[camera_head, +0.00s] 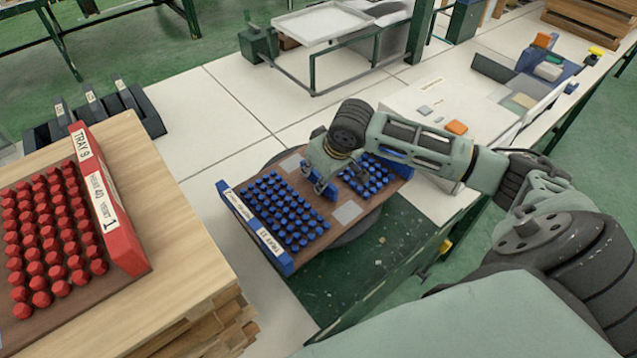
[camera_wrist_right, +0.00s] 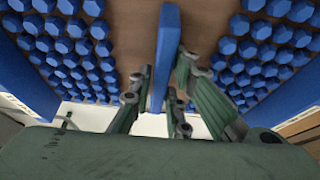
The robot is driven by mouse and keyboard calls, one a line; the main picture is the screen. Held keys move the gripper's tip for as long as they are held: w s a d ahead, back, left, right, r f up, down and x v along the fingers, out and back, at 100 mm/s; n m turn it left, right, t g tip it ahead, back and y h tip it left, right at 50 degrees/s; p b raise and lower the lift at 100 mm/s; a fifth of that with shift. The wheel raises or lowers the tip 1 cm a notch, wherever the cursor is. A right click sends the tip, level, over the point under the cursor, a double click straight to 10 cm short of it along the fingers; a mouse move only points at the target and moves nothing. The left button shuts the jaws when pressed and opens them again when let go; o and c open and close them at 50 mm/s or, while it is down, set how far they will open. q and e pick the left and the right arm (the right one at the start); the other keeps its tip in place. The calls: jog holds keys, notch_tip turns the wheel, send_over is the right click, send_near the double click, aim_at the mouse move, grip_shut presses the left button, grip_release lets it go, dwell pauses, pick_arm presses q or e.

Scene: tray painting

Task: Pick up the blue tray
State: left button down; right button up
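The blue tray (camera_head: 347,213) has a brown wooden base, blue end walls and rows of blue knobs. It lies on a round dark turntable (camera_head: 362,228) in the middle of the head view. A label on its near wall reads TRAY 11. My right gripper (camera_head: 319,182) reaches down over the tray's middle. In the right wrist view, its fingers (camera_wrist_right: 166,85) sit close on both sides of the tray's upright blue bar (camera_wrist_right: 166,45), and they look shut on it. Rows of blue knobs show left and right of the bar. My left gripper is not in view.
A red tray (camera_head: 125,245) with red knobs, labelled TRAY 9, lies on a wooden stack (camera_head: 165,200) at the left. A white table (camera_head: 225,125) lies behind. A white-topped stand (camera_head: 322,22) is at the back. Small parts lie on a white board (camera_head: 455,95) at the right.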

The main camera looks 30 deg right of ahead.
aim_at(314, 170)
grip_shut()
jog(key=shift+w+r, duration=0.1)
jog(key=shift+r, duration=0.05)
dwell(0.4)
jog(key=shift+r, duration=0.45)
notch_tip(314, 170, up, 3)
jog(key=shift+f+b, duration=0.1)
jog(key=shift+b, duration=0.2)
jog(key=s+d+r+b, duration=0.2)
jog(key=s+d+r, duration=0.4)
jog(key=d, duration=0.3)
jog(key=shift+s+d+r+b, duration=0.25)
jog(key=shift+s+r+b, duration=0.15)
jog(key=shift+r, duration=0.2)
